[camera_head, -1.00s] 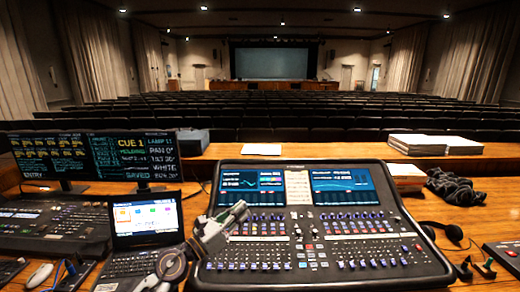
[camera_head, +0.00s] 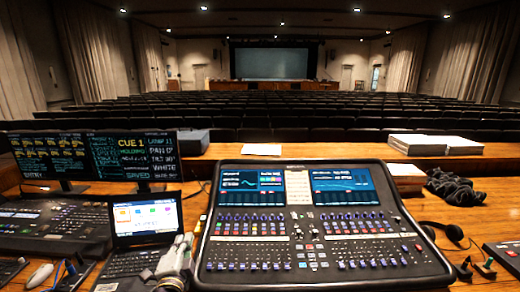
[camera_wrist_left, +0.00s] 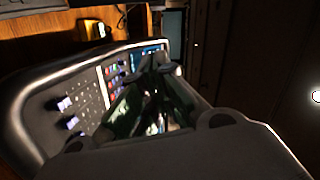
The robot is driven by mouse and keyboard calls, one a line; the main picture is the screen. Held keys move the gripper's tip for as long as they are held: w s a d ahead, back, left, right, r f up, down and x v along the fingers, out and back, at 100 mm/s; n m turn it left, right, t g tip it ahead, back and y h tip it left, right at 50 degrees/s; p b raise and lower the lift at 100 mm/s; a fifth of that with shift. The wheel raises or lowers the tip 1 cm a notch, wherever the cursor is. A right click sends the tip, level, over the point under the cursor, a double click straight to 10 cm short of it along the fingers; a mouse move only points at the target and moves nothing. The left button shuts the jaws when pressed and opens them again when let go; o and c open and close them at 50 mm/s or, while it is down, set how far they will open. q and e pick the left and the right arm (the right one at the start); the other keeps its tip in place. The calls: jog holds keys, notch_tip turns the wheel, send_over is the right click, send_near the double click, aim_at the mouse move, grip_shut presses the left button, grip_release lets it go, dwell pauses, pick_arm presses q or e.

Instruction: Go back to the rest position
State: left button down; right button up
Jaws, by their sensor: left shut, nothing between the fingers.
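The mixing console (camera_head: 320,235) sits on the wooden desk with two lit screens and rows of faders; part of it also shows in the left wrist view (camera_wrist_left: 45,110). My left gripper (camera_head: 184,240) is shut and empty, over the gap between the laptop (camera_head: 147,222) and the console's left edge. Its dark fingers (camera_wrist_left: 160,64) are together in the wrist view, with the console behind them. My right gripper is not in view.
A lighting desk (camera_head: 55,225) and monitors (camera_head: 92,158) stand at the left. Headphones (camera_head: 445,232) lie right of the console. White paper (camera_head: 261,149), stacked books (camera_head: 435,145) and black cloth (camera_head: 455,186) lie behind. Seat rows fill the hall beyond.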

pick_arm(q)
jog(key=s+f+n+g+h, duration=0.1)
jog(key=s+f+n+g, duration=0.55)
jog(key=s+f, duration=0.5)
jog(key=s+f+n+g+h, duration=0.1)
jog(key=s+f+n+g, duration=0.55)
jog(key=s, duration=0.75)
jog(key=s+f+m+g, duration=0.2)
jog(key=s+f, duration=0.1)
jog(key=f, duration=3.3)
jog(key=s+a+f+g, duration=0.1)
jog(key=s+a+f, duration=0.2)
jog(key=s+f, duration=1.6)
jog(key=s, duration=0.3)
jog(key=shift+a+g, duration=0.2)
jog(key=shift+g, duration=0.1)
